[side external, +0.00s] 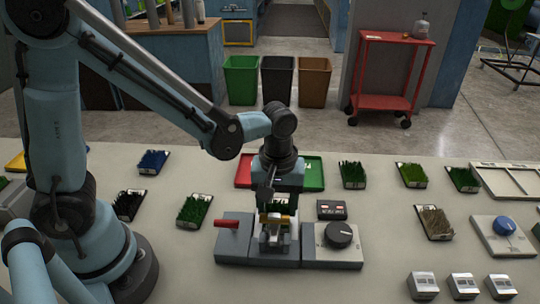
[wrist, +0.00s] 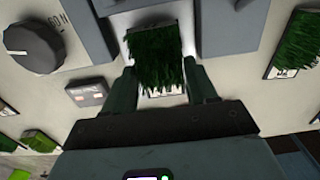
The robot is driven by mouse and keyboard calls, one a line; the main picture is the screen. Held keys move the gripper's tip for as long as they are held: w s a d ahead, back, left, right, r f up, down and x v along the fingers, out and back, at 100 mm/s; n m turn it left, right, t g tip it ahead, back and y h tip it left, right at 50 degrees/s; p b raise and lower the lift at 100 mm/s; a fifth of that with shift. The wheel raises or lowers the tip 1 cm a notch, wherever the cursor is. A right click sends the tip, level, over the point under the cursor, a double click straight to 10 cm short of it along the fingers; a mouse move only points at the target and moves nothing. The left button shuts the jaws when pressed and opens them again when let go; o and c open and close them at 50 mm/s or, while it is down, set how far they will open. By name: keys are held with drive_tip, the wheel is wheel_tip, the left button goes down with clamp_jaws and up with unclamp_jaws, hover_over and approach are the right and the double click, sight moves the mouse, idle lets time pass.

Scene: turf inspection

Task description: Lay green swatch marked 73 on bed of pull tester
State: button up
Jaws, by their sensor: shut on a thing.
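My gripper (side external: 277,222) points down over the middle of the pull tester (side external: 318,247), a grey machine with a red handle at left and a dark dial at right. In the wrist view its fingers (wrist: 163,88) are shut on a dark green swatch (wrist: 155,55) by its sides. The swatch has a white label edge, but its number is not readable. The tester's grey blocks (wrist: 205,18) show beyond it. In the side view the fingers mostly hide the bed and swatch. I cannot tell whether the swatch touches the bed.
A small display box (side external: 332,210) stands behind the dial. Green swatches (side external: 194,211) (side external: 353,175) and a tan one (side external: 435,222) lie around the tester. A red and green tray (side external: 314,172) is behind my gripper. Grey weights (side external: 423,285) stand at front right.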

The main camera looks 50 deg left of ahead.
sight(277, 208)
drive_tip(key=shift+f, duration=0.4)
drive_tip(key=shift+f, duration=0.15)
drive_tip(key=o, duration=0.7)
drive_tip(key=shift+o, duration=0.2)
wheel_tip(277, 208, up, 12)
drive_tip(key=s+a+m+t, duration=0.3)
drive_tip(key=a+m+t, duration=0.4)
drive_tip(key=a+m, duration=0.2)
